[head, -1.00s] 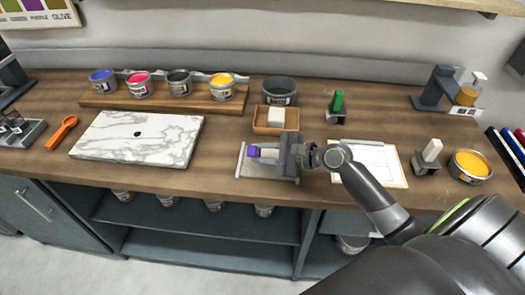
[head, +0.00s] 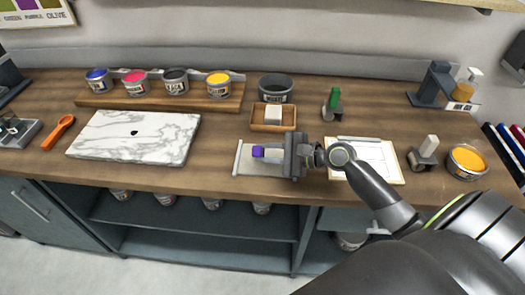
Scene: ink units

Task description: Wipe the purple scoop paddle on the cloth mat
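The purple scoop paddle (head: 258,152) lies low over the pale grey cloth mat (head: 245,170) near the front edge of the bench. Its purple end points left, with a pale section beside it. My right gripper (head: 284,156) comes in from the right and appears shut on the paddle. The gripper hides the paddle's right part and some of the mat. I cannot tell whether the paddle touches the mat. My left gripper is not in view.
A wooden tray with a white block (head: 273,115) and a dark tub (head: 276,89) stand behind the mat. A marble slab (head: 135,136) lies left, a clipboard (head: 385,172) right. Paint cans stand on a wooden board (head: 160,103). Bare bench lies between slab and mat.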

